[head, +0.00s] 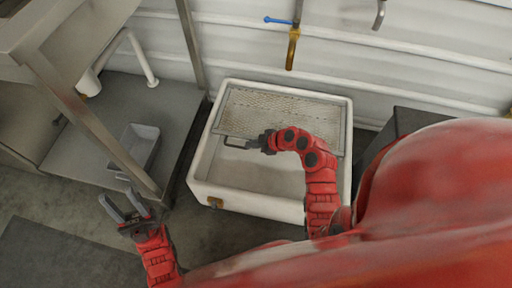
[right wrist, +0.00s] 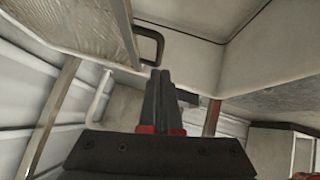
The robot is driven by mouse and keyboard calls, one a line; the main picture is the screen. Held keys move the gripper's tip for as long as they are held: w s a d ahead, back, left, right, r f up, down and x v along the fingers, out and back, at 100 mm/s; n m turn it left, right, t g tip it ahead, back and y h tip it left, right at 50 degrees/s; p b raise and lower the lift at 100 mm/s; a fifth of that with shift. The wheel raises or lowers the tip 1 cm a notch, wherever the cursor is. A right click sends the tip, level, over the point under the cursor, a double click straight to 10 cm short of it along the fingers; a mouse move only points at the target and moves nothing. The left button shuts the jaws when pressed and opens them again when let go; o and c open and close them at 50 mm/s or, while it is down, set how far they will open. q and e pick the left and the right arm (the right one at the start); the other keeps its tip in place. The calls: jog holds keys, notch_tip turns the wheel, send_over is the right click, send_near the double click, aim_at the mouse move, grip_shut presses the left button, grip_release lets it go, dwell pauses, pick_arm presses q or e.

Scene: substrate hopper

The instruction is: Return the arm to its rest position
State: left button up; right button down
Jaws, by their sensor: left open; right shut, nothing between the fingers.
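My right arm reaches over a white hopper tub (head: 200,172) in the head view. Its gripper (head: 258,144) is shut and empty, above the tub near the front edge of a mesh screen (head: 285,112). A dark loop handle (head: 232,147) on the screen's edge lies just beyond the fingertips. In the right wrist view the shut fingers (right wrist: 165,95) point towards this handle (right wrist: 152,48); I cannot tell whether they touch it. My left gripper (head: 122,206) is open and empty, over the floor to the left of the tub.
A metal table (head: 95,130) stands at the left, with a grey bin (head: 140,148) on its lower shelf. A tap with a blue lever (head: 281,21) is on the back wall. A dark box (head: 405,124) stands to the right of the tub. A dark mat (head: 50,262) lies at lower left.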

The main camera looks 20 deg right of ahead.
jog(key=p+v, duration=0.2)
jog(key=v, duration=0.8)
jog(key=shift+w+d+r, duration=0.1)
jog(key=shift+w, duration=0.05)
